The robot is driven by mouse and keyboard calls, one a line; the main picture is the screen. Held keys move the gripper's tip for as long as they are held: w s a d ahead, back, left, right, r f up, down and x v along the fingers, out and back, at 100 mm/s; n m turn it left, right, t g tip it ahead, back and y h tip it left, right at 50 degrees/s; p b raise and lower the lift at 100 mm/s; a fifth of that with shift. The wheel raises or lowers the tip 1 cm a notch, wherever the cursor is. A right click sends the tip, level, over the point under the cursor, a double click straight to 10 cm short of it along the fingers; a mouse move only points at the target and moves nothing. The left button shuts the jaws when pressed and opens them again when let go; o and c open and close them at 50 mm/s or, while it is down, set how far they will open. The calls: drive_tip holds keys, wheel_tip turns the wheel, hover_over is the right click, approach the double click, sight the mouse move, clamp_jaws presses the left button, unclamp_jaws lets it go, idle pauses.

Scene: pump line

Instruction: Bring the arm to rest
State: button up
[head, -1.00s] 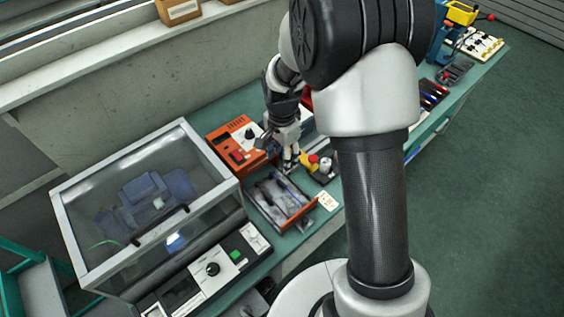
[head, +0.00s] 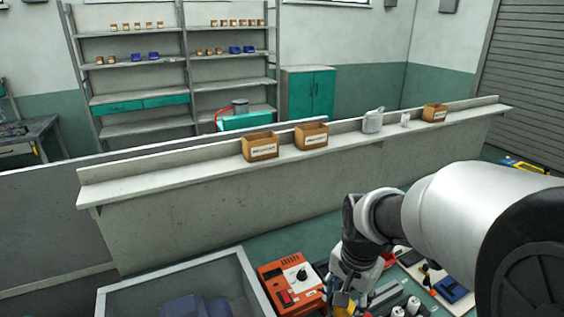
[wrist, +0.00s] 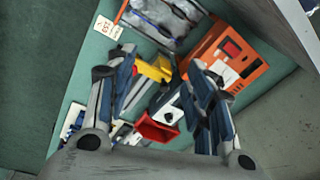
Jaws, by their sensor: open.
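My gripper (wrist: 160,95) is open in the wrist view, its two fingers spread apart with nothing between them that it holds. It hangs above the green bench (wrist: 85,75). Below and between the fingers show a yellow part (wrist: 152,69) and a red bin (wrist: 157,131). In the head view my arm comes in from the right, and my gripper (head: 342,300) is at the bottom edge, partly cut off, just right of the orange instrument box (head: 290,283). That box also shows in the wrist view (wrist: 228,55), beside the right finger.
A grey tray (wrist: 165,40) with a paper tag (wrist: 108,26) lies on the bench. Behind the bench, a low wall's ledge (head: 210,167) carries cardboard boxes (head: 261,147). Shelves (head: 125,95) stand farther back.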

drive_tip(key=s+r+n+t, duration=0.1)
drive_tip(key=s+r+n, duration=0.3)
drive_tip(key=s, duration=0.5)
drive_tip(key=s+r+n+t, duration=0.2)
drive_tip(key=s+r+n, duration=0.2)
drive_tip(key=s, duration=0.5)
drive_tip(key=shift+d+r+n, duration=0.2)
drive_tip(key=shift+r+n, duration=0.1)
drive_tip(key=shift+r, duration=0.4)
